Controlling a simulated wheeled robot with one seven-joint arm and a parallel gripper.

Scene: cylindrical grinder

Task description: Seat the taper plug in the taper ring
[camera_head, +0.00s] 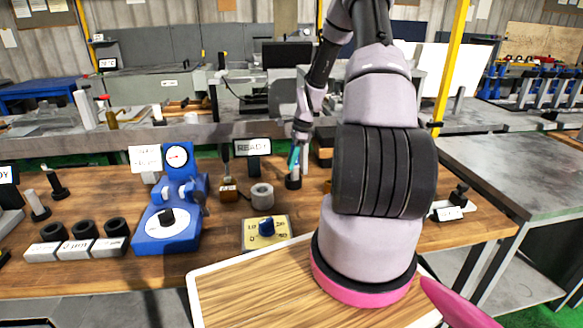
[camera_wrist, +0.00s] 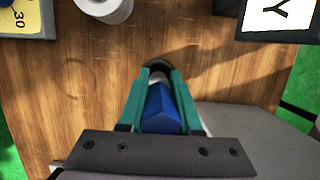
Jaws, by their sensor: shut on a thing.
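My gripper (camera_head: 295,158) has teal fingers and points down over the back middle of the wooden bench. In the wrist view, my gripper (camera_wrist: 160,80) is shut on a blue-handled piece, which looks like the taper plug (camera_wrist: 160,108). A pale metal part of it shows between the fingertips. A dark round piece (camera_head: 293,183) sits directly below the fingers; whether the plug touches it or is inside it, I cannot tell. A grey hollow cylinder (camera_head: 262,197), perhaps the taper ring, stands on the bench just left of the gripper. It also shows in the wrist view (camera_wrist: 108,10).
A yellow box with a blue knob (camera_head: 280,237) lies in front of the grey cylinder. A blue dial gauge stand (camera_head: 160,225) is to the left. A READY sign (camera_head: 252,147) stands behind. Black rings (camera_head: 83,229) on labelled blocks are at far left.

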